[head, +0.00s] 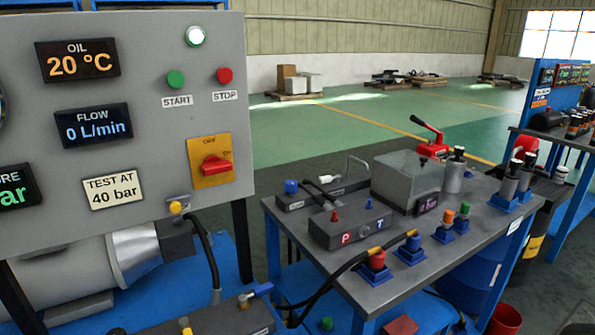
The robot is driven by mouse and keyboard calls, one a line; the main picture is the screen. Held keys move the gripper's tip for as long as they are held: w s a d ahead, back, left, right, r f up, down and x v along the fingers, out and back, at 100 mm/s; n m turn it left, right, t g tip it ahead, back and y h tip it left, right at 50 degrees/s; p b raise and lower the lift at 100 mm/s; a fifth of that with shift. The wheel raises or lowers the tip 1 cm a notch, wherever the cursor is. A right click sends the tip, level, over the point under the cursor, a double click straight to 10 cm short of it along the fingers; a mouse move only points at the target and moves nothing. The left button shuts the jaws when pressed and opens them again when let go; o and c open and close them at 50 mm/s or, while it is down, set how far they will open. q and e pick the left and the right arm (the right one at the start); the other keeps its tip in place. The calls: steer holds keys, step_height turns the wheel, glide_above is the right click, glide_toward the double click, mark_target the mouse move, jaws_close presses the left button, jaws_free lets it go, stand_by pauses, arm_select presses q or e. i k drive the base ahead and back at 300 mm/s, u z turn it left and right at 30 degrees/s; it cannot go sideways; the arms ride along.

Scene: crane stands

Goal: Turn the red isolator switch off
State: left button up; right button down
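The red isolator switch (215,164) is a rotary knob on a yellow plate (209,181), low on the right side of the grey control panel (150,60). Its handle lies roughly level across the plate. Small lettering stands above and beside the handle, too small to read surely. Neither of my grippers shows in the head view, and nothing touches the switch.
Above the switch are a green START button (176,79), a red STOP button (224,75) and a pale lamp (195,36). Displays read 20 °C and 0 L/min. A grey bench (400,285) with hoses, fittings and a clear box (406,181) stands at the right.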

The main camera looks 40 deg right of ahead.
mark_target(213, 165)
steer(key=z, duration=2.25)
steer(key=k, duration=1.05)
steer(key=u, duration=1.85)
steer(key=i, duration=0.5)
steer(key=z, duration=0.05)
